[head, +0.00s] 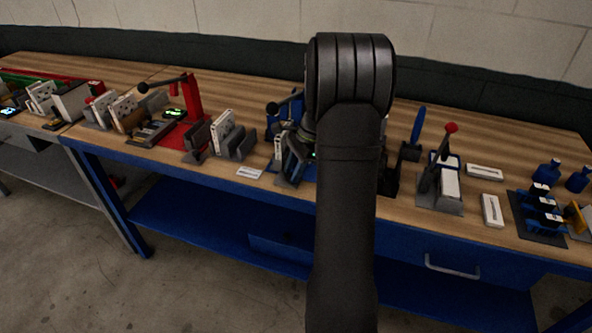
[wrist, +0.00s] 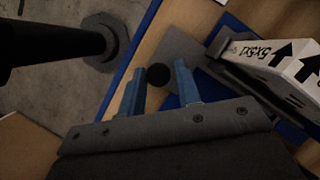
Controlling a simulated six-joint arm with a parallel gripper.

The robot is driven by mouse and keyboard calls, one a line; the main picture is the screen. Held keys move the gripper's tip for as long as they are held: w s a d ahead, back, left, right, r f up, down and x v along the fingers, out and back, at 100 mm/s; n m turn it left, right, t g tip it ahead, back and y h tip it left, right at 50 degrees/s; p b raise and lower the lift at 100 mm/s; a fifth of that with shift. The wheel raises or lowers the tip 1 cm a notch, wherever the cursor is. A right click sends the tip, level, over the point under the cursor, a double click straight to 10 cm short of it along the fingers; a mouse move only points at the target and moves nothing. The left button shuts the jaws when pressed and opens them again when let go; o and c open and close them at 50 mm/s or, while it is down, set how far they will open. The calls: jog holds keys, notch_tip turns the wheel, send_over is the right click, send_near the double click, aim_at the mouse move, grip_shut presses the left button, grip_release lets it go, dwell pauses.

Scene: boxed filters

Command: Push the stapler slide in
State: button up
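My gripper (wrist: 158,68) shows in the wrist view with its two blue fingers apart. A round black knob (wrist: 158,76) appears between the fingers; I cannot tell whether either finger touches it. In the head view my arm hides the gripper and much of the station behind it. A blue post with a dark-knobbed lever (head: 272,107) shows at the arm's left. I cannot clearly identify the stapler slide or how far in it is. A white filter box (wrist: 276,58) with black arrows lies in a grey holder at the right of the wrist view.
A lever with a red ball (head: 451,127) stands right of my arm, with flat white boxes (head: 491,210) nearby. A red post station (head: 192,97) and white boxes in grey racks (head: 223,131) stand at left. The wooden bench's front edge (head: 215,167) is close.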

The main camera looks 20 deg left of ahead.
jog(key=o, duration=0.3)
jog(key=shift+a, duration=0.15)
jog(key=shift+d, duration=0.2)
jog(key=d, duration=0.6)
jog(key=shift+d, duration=0.35)
jog(key=v, duration=1.6)
jog(key=shift+w+a+r+n+t+h, duration=0.3)
jog(key=shift+a+r+n+t+h, duration=0.4)
jog(key=shift+a+n+t, duration=0.65)
jog(key=shift+w+a+r+n+t+h, duration=0.4)
jog(key=shift+a+r+n+t, duration=0.55)
jog(key=shift+n, duration=0.7)
jog(key=shift+w+a+r+n+t+h, duration=0.2)
jog(key=shift+a+r+n+t+h, duration=0.55)
jog(key=shift+a+n, duration=0.75)
jog(key=shift+r, duration=0.15)
